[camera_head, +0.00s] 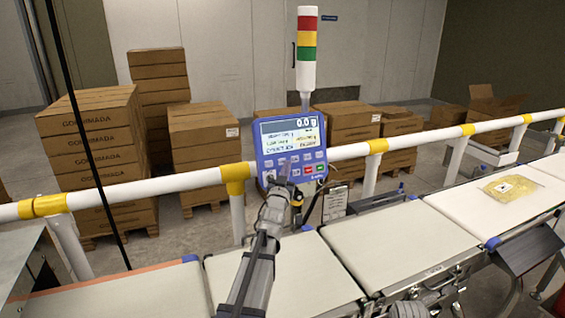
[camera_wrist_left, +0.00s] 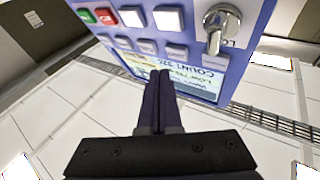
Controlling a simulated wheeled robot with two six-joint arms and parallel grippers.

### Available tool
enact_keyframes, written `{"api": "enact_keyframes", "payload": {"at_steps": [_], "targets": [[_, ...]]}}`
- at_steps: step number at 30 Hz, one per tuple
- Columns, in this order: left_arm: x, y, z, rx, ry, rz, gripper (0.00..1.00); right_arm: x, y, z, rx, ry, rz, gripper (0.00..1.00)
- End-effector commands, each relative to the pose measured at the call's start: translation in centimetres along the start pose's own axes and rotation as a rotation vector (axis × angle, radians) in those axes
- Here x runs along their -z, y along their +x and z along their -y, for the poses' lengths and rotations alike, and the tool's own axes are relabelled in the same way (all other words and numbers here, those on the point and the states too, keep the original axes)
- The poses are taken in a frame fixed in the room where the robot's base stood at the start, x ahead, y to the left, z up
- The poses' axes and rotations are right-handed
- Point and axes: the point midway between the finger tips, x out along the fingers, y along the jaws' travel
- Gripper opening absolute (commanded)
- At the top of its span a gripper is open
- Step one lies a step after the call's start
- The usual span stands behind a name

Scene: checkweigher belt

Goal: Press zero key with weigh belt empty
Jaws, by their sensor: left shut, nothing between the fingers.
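The blue weighing terminal (camera_head: 291,150) stands behind the belts. The middle belts (camera_head: 285,271) (camera_head: 400,240) look bare. My right gripper is not seen.
A clear bag of yellow product (camera_head: 510,187) lies on the right belt (camera_head: 480,205). A white rail (camera_head: 130,192) with yellow joints runs behind the belts. A red, yellow and green light tower (camera_head: 307,45) rises behind the terminal. Stacked cartons (camera_head: 90,150) stand beyond the rail.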

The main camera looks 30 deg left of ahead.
Motion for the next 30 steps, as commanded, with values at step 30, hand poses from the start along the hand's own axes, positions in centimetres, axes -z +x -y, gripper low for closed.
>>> {"api": "enact_keyframes", "payload": {"at_steps": [30], "targets": [[2.0, -2.8, -2.0, 0.0, 0.0, 0.0, 0.0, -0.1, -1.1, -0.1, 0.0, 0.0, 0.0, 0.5]]}}
